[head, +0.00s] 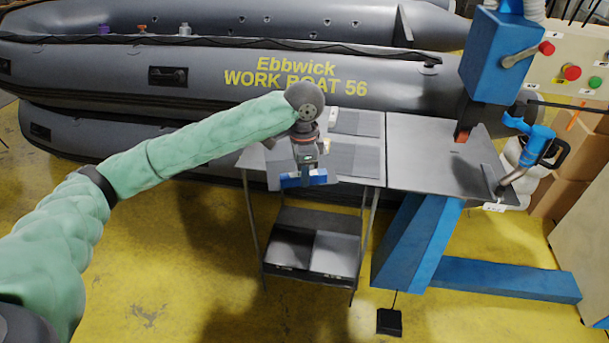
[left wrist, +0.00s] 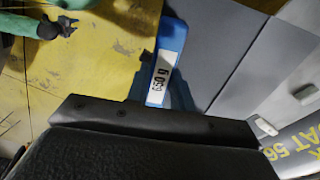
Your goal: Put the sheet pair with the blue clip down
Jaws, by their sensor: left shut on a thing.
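My left gripper (head: 303,172) is shut on the blue clip (head: 291,181) at the front edge of the small table. In the left wrist view the blue clip (left wrist: 172,42) carries a white number label. Grey sheet material lies beside the clip there; I cannot tell which part is the clipped pair, or whether it touches the table. My right gripper (left wrist: 64,26) shows small in the left wrist view, its dark fingers apart and empty. It is not in the head view.
A blue machine (head: 497,55) with a grey worktable (head: 425,155) stands right. Grey inflatable boats (head: 200,82) lie behind. A black pedal (head: 389,322) sits on the yellow floor.

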